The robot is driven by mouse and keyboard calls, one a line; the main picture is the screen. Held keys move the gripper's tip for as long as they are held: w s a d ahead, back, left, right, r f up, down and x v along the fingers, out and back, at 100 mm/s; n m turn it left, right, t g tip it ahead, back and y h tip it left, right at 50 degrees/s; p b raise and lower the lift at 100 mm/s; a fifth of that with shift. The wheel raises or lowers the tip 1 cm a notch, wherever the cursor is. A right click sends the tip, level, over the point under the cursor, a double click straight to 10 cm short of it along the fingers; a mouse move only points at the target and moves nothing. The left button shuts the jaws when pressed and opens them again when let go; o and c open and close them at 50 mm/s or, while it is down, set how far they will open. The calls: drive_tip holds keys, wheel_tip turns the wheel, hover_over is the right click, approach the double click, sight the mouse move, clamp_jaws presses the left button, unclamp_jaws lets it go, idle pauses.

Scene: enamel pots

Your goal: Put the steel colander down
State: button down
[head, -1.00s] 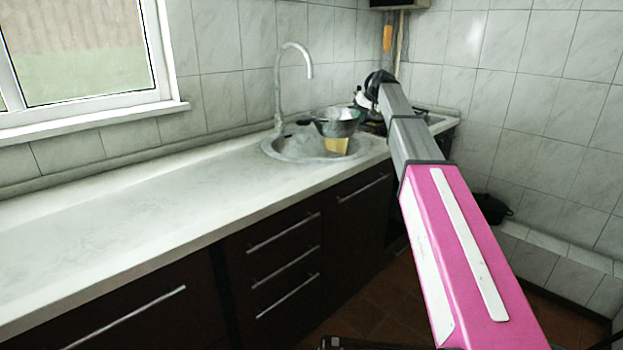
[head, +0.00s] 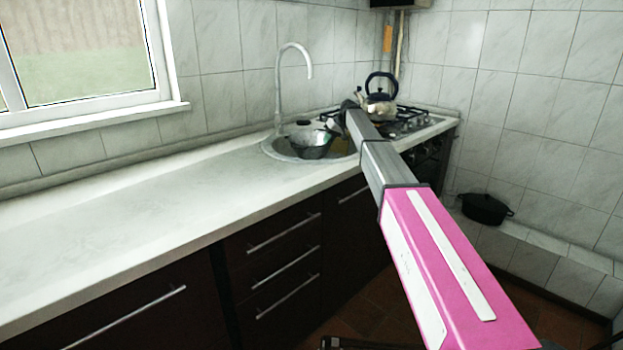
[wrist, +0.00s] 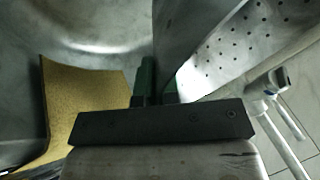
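The steel colander (head: 312,146) is a grey metal bowl, low in the sink (head: 272,153) in the head view. In the wrist view its perforated wall (wrist: 245,50) fills the upper right. My gripper (wrist: 157,82) has its green fingertips on either side of the colander's wall and appears shut on it. The fingertips are partly hidden by the colander. In the head view my gripper (head: 338,118) is at the colander's right side, small and partly hidden by my arm. I cannot tell whether the colander touches the sink bottom.
A yellow sponge (wrist: 85,110) lies in the sink, close left of my gripper. The faucet (head: 279,85) rises behind the sink. A kettle (head: 379,105) stands on the stove (head: 412,122) to the right. A black pot (head: 485,208) sits on the tiled ledge. The counter (head: 130,210) left is clear.

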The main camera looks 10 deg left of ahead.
wheel_tip(320, 180, down, 11)
drive_tip(key=shift+r, duration=0.15)
idle(0.4)
drive_tip(key=c, duration=1.4)
unclamp_jaws()
drive_tip(key=shift+o, duration=0.2)
drive_tip(key=v, duration=1.2)
